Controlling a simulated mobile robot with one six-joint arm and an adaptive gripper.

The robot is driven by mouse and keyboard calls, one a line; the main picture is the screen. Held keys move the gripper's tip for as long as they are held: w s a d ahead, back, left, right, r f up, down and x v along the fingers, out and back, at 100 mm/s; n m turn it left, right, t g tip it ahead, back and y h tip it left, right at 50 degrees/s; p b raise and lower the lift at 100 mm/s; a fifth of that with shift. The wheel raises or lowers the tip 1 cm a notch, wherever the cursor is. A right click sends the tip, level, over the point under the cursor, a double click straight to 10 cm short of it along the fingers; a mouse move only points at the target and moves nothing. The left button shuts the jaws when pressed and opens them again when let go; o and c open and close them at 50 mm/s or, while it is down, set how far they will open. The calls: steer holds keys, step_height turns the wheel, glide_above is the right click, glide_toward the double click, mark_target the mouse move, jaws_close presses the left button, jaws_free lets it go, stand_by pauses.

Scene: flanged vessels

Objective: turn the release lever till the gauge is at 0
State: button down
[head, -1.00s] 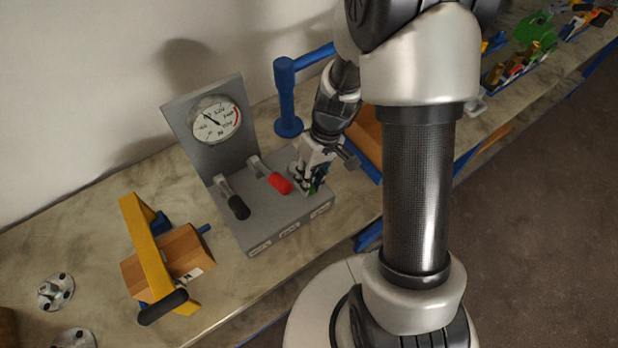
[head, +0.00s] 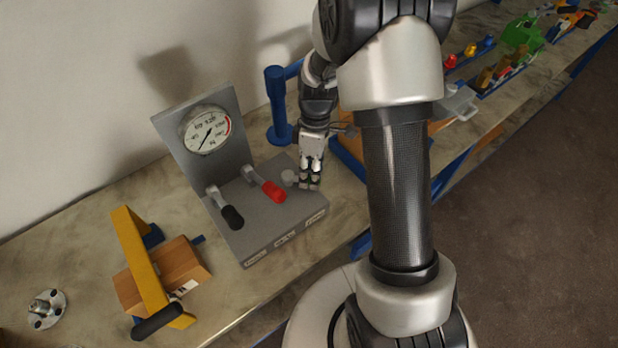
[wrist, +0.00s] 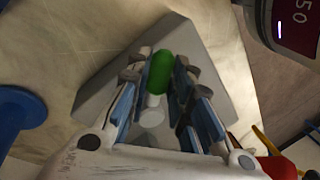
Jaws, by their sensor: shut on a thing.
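The control box (head: 250,215) stands on the bench, with a round white gauge (head: 207,132) on its upright panel. The gauge needle points down and left; its digits are too small to read surely. A lever with a green grip (wrist: 161,70) is between my gripper's fingers in the wrist view. My gripper (head: 310,181) is shut on this grip at the right end of the box. In the head view my fingers hide most of it. A black-gripped lever (head: 231,216) and a red-gripped lever (head: 272,190) stand to its left, apart from my gripper.
A blue post (head: 277,105) stands close behind the box. A yellow bar (head: 140,262) over a wooden block (head: 185,262) lies to the left. A flanged fitting (head: 47,308) is at far left. Several coloured parts lie on the bench at far right.

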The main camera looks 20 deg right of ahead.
steer(key=w+n, duration=0.1)
steer(key=w+n+p, duration=0.1)
steer(key=n, duration=0.1)
steer(key=shift+d+r+n+h, duration=0.1)
steer(key=shift+d+n+h, duration=0.2)
steer(key=shift+h, duration=0.1)
steer(key=shift+w+n+h+p, duration=0.25)
steer(key=shift+w+n, duration=0.15)
steer(key=shift+n, duration=0.4)
steer(key=shift+w+n+h+p, duration=0.15)
steer(key=shift+w+n+p, duration=0.15)
steer(key=shift+n, duration=0.5)
steer(key=shift+w, duration=0.1)
steer(key=c, duration=1.4)
jaws_free()
steer(key=v, duration=1.2)
steer(key=shift+w, duration=0.15)
